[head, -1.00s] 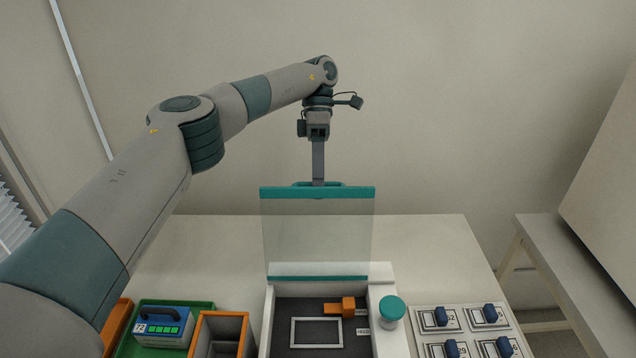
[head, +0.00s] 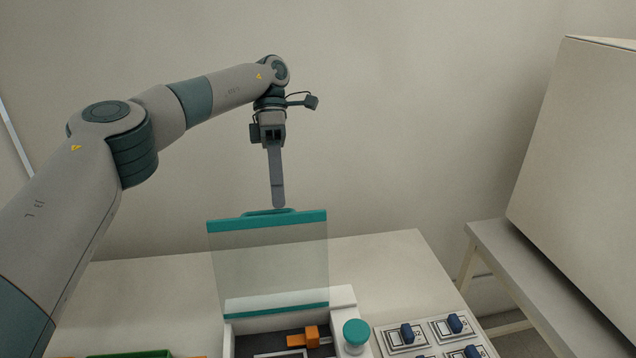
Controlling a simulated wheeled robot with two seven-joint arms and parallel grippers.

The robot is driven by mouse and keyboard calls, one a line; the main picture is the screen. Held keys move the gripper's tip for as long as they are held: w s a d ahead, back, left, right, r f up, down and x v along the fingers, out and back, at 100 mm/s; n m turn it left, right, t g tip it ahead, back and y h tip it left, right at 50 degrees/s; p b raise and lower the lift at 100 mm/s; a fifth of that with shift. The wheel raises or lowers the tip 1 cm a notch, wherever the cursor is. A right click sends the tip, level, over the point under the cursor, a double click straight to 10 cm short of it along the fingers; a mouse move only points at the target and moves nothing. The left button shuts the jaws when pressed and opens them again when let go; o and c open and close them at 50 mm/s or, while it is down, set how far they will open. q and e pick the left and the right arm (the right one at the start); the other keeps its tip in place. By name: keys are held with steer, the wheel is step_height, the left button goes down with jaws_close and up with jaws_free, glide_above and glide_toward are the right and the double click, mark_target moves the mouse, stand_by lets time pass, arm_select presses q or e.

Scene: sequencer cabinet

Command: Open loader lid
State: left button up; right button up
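The loader lid (head: 270,268) is a clear panel with teal strips along its top and bottom edges. It stands upright, raised at the back of the white loader (head: 343,299). A teal handle (head: 270,212) sits on its top edge. The loader's dark bed with an orange block (head: 303,338) shows below the lid. My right gripper is out of view.
A teal round knob (head: 355,333) stands on the loader's right side. Several cards with blue clips (head: 407,333) lie to the right. A green tray edge (head: 132,354) shows at lower left. A side table (head: 530,270) with a large pale box (head: 585,150) stands at right.

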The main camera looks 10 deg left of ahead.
arm_select(q)
steer(key=d+r, duration=0.1)
steer(key=d, duration=0.1)
steer(key=s+d+r+b, duration=0.1)
steer(key=d+r, duration=0.1)
steer(key=d, duration=0.1)
steer(key=s+d+r, duration=0.1)
steer(key=d, duration=0.1)
steer(key=shift+s+d+r+b, duration=0.1)
steer(key=shift+d+r+b, duration=0.25)
steer(key=shift+s+d+r, duration=0.15)
steer(key=shift+d+r, duration=0.15)
steer(key=shift+d, duration=0.15)
